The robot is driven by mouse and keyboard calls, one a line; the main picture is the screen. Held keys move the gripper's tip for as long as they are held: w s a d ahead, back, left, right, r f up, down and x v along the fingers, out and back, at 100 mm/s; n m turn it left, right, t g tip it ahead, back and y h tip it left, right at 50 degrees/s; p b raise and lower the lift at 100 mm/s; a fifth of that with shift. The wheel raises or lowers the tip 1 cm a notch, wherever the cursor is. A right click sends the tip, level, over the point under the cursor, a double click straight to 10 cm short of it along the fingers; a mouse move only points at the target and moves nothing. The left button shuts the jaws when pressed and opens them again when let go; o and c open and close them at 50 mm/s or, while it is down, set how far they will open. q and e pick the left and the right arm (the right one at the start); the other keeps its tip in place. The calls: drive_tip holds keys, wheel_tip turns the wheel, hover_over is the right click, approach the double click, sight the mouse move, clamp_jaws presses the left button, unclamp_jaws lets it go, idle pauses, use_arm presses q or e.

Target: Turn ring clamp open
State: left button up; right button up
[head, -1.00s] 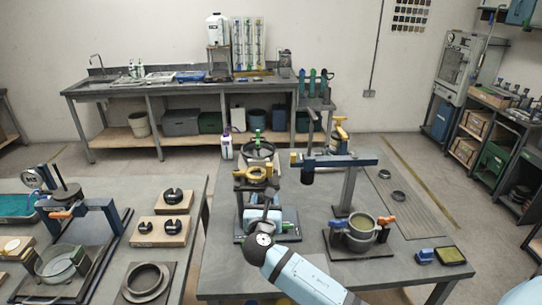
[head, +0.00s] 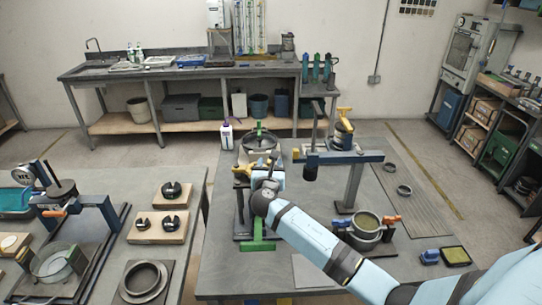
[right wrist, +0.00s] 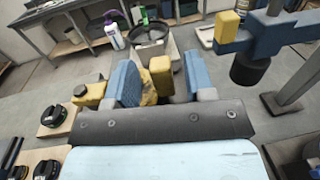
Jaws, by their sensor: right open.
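The yellow ring-shaped part, which looks like the ring clamp, sits on a dark stand with a green foot (head: 258,244). In the head view only its left piece (head: 241,171) shows past my right gripper (head: 262,178). The fingers are apart, one on each side. Contact cannot be told. Another yellow piece (right wrist: 88,95) lies outside the left finger. My left gripper is out of view.
A blue crossbar (head: 345,157) on a post stands right of my gripper. A pot with orange and blue handles (head: 364,228) sits at the front right. A dark round vessel (head: 260,142) stands behind.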

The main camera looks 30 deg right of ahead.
drive_tip(key=shift+x, duration=2.05)
clamp_jaws()
